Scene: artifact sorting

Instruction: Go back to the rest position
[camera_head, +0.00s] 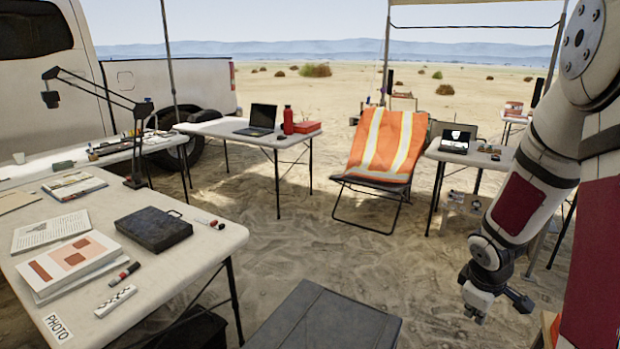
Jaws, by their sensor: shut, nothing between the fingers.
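My gripper (478,308) hangs at the lower right, at the end of my white and dark red arm. It points down and is shut with nothing in it. It is in open air above the sand, well right of the near table and beyond the right edge of the dark case. It touches nothing that I can see.
The near table (190,258) at left holds papers, a black case (153,229), markers and a scale bar. A large dark case (325,318) stands at bottom centre. An orange-draped chair (386,150), a laptop table (213,128) and a right table (445,155) stand behind. Sand between is clear.

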